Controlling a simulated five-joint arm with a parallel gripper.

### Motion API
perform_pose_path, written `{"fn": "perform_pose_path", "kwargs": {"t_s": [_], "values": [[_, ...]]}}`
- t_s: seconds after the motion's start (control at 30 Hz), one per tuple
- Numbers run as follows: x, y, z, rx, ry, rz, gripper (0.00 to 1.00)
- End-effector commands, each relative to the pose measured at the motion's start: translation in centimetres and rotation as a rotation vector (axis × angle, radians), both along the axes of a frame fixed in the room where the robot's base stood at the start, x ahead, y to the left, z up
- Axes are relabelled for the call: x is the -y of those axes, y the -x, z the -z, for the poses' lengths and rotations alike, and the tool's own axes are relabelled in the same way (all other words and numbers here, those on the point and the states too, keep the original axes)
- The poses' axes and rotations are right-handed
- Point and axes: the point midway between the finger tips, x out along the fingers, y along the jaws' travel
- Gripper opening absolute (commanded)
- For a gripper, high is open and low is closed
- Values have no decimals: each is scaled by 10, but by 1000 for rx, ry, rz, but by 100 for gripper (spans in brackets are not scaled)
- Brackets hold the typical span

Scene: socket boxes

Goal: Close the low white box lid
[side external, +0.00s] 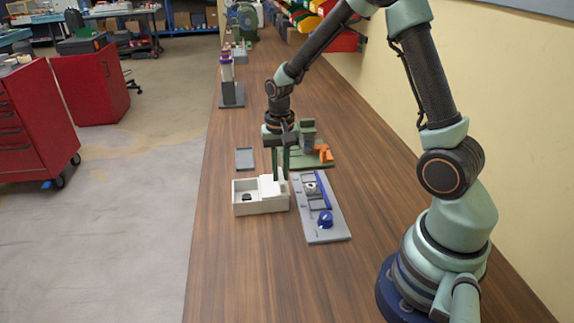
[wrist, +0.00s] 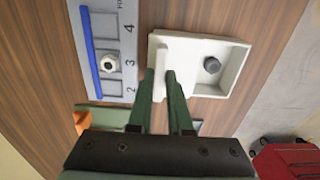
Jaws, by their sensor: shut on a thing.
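The low white box (side external: 262,207) stands on the wooden bench in the side view, and the wrist view also shows it (wrist: 225,42). Its white lid (wrist: 178,48) covers only one end of the box, on the right in the side view. The other end is open and shows a dark hex piece (wrist: 211,65) inside. My gripper (side external: 281,174) points down at the lid's end. In the wrist view its green fingers (wrist: 160,78) sit either side of a raised white part of the lid and are shut on it. The fingers hide part of that grip.
A grey numbered tray (side external: 326,233) with a blue knob (side external: 325,219) lies close to the right of the box. A green fixture with an orange part (side external: 323,153) stands behind. A small grey plate (side external: 244,159) lies behind left. The bench in front is clear.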

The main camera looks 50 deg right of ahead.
Motion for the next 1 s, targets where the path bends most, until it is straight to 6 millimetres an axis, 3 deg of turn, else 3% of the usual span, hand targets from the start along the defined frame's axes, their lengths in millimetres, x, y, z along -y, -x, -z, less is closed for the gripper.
{"fn": "perform_pose_path", "kwargs": {"t_s": [0.57, 1.0], "values": [[-2, -2, -1, 0, 0, 0, 0], [-52, -53, -1, 4, 1, -2, 0]]}}
